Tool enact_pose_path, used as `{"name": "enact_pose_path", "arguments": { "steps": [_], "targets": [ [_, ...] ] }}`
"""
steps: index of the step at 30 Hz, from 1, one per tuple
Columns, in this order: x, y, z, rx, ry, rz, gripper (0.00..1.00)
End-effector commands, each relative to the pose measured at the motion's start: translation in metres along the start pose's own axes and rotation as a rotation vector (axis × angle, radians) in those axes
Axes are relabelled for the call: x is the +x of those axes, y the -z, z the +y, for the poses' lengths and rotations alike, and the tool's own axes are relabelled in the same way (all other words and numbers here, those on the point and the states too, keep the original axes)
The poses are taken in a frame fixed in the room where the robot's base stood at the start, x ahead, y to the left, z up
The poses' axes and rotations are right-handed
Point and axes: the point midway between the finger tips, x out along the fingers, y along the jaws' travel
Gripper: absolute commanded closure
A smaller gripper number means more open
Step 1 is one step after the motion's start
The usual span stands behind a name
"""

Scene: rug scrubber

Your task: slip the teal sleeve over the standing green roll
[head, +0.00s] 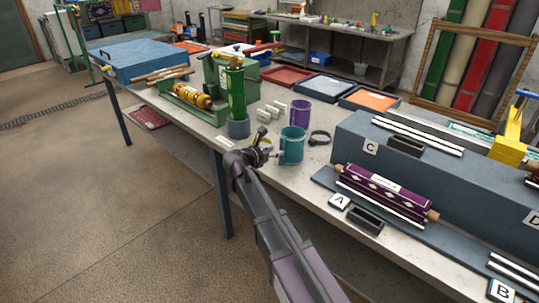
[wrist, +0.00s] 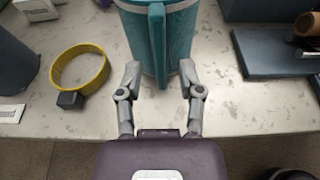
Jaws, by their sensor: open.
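The teal sleeve (head: 292,148) stands upright on the table. In the wrist view the teal sleeve (wrist: 182,38) fills the top middle, with its vertical handle (wrist: 157,45) facing me. My gripper (wrist: 160,74) is open, with one finger on each side of the handle; I cannot tell whether either touches it. In the head view my gripper (head: 270,153) is just left of the sleeve, low over the table. The green roll (head: 236,92) stands upright in a grey round base (head: 239,129), to the left of and behind the sleeve. The sleeve is apart from the roll.
A yellow ring (wrist: 80,68) lies left of my gripper. A grey step holding a purple patterned roll (head: 385,188) is at the right. The table's front edge is close below my gripper.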

Motion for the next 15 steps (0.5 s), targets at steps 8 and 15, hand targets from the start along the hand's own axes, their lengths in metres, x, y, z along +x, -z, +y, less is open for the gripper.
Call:
{"name": "enact_pose_path", "arguments": {
  "steps": [8, 15],
  "targets": [
    [0.019, 0.001, 0.001, -0.001, 0.0, 0.0, 0.51],
    [0.024, 0.0, 0.0, -0.001, -0.001, 0.0, 0.51]
  ]
}}
